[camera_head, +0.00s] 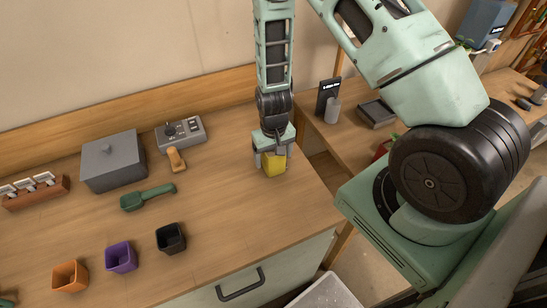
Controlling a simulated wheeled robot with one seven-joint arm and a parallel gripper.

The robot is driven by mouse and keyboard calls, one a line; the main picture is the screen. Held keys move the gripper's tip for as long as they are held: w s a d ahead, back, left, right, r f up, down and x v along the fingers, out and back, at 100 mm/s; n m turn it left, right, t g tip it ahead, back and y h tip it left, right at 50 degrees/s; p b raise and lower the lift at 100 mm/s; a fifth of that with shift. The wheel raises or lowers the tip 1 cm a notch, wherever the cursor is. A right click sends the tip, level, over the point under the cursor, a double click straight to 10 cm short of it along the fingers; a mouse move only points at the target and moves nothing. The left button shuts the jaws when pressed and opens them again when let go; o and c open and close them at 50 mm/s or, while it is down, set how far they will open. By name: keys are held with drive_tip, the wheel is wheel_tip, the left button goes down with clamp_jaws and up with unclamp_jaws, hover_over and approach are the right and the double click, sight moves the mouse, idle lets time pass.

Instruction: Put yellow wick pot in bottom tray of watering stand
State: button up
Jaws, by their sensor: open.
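The yellow wick pot (274,166) sits near the right end of the wooden counter, directly under my gripper (273,155). My gripper points down and is open, with its fingers around the upper part of the pot. Whether the fingers touch the pot cannot be told, since the gripper hides its top. I cannot identify the watering stand or its bottom tray in this view.
An orange pot (70,276), a purple pot (121,257) and a black pot (171,238) stand along the counter's front. A green scoop-like tool (148,197), a grey lidded box (113,161) and a control box (181,134) lie left of my gripper. A lower table (348,136) stands right.

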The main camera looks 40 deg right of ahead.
drive_tip(key=c, duration=1.3)
drive_tip(key=shift+r, duration=0.1)
